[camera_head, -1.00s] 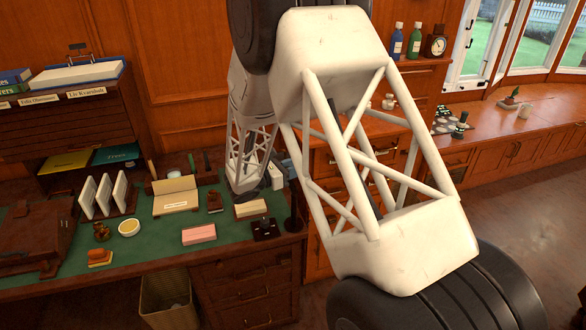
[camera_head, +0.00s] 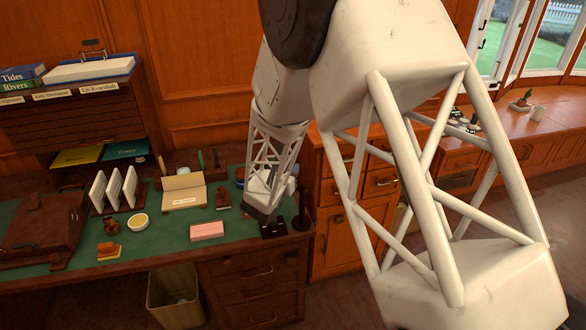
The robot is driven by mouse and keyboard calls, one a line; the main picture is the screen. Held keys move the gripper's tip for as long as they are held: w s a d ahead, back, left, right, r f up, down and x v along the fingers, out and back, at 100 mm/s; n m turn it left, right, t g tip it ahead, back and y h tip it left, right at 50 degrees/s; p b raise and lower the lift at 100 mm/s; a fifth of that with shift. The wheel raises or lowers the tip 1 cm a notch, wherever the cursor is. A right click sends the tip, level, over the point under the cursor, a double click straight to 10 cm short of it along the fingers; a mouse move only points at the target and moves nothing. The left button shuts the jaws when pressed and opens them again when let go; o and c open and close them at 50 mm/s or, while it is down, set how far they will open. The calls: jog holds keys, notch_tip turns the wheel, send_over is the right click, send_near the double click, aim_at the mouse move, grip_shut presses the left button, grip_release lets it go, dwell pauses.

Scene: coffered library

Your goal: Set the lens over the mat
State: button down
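My gripper (camera_head: 262,214) is at the end of my white arm, low over the right end of the desk's green top (camera_head: 165,240). Its dark tip is small and partly turned away, so I cannot tell whether it is open or holds anything. A small black object (camera_head: 273,230) lies just right of and below the tip; I cannot tell whether they touch. I cannot make out a lens for certain. No separate mat is clear to me; the green top covers most of the desk.
Small items (camera_head: 470,122) sit on the right counter. A wastebasket (camera_head: 172,296) stands below the desk.

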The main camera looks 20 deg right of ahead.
jog(key=shift+s+a+n+t+y, duration=0.25)
jog(key=shift+a+n+t+y, duration=0.15)
jog(key=shift+n+t+y, duration=0.5)
jog(key=c, duration=0.8)
grip_release()
jog(key=v, duration=0.7)
jog(key=shift+s+a, duration=0.25)
jog(key=shift+s, duration=0.1)
jog(key=shift+r, duration=0.2)
